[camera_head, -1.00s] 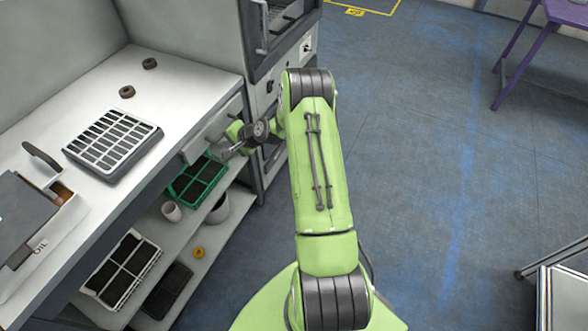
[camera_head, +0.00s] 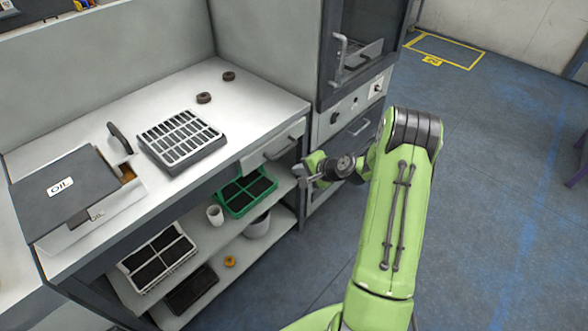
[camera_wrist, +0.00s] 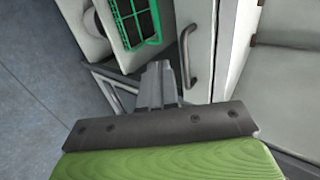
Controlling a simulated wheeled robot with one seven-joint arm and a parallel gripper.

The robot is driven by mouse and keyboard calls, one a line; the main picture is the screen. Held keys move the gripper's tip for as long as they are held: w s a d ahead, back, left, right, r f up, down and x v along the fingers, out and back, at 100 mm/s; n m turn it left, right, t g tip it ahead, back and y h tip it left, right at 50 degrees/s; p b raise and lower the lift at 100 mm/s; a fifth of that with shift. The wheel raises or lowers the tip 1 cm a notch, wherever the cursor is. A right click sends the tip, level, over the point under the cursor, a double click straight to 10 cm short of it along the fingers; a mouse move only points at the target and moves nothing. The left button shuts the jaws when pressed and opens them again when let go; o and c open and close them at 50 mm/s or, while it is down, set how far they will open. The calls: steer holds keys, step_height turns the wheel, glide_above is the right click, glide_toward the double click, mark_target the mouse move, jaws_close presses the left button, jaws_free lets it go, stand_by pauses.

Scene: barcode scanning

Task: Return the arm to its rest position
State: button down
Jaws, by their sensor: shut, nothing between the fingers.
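My gripper (camera_head: 302,176) is at the end of my green arm, in front of the workbench near the drawer handle and the green tray in the head view. In the wrist view my gripper (camera_wrist: 158,72) points toward the cabinet front, with its narrow fingers together and nothing between them. The head view shows my arm bent, with the gripper reaching left toward the bench. Whether the gripper touches the bench front cannot be told.
A workbench (camera_head: 255,95) holds a grey grid rack (camera_head: 180,140), an OIL box (camera_head: 70,190) and two dark rings (camera_head: 204,98). The shelf below has a green tray (camera_head: 246,194) and a white tray (camera_head: 157,262). An oven-like cabinet (camera_head: 350,115) stands behind. Open floor (camera_head: 490,200) lies right.

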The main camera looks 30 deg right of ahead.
steer(key=s+a+r+n+g+p, duration=0.1)
steer(key=s+a+r+n, duration=0.25)
steer(key=r, duration=0.35)
steer(key=s+a+r+n+g+h+p, duration=0.1)
steer(key=s+a+r+n+g, duration=0.15)
steer(key=s+a+r, duration=0.3)
steer(key=s+a+r+n, duration=0.3)
steer(key=r, duration=0.4)
steer(key=s+a+r+n+h, duration=0.1)
steer(key=s+r, duration=0.1)
steer(key=s, duration=0.4)
steer(key=s+a+r+n+p, duration=0.1)
steer(key=s+r+n, duration=0.1)
steer(key=s, duration=0.5)
steer(key=s+a+r+n+h+p, duration=0.1)
steer(key=s+r+n, duration=0.1)
steer(key=s+r, duration=0.2)
steer(key=s+g, duration=0.1)
steer(key=s, duration=0.2)
steer(key=shift+s+a+h, duration=0.25)
steer(key=shift+a+h, duration=0.05)
steer(key=shift+a, duration=0.05)
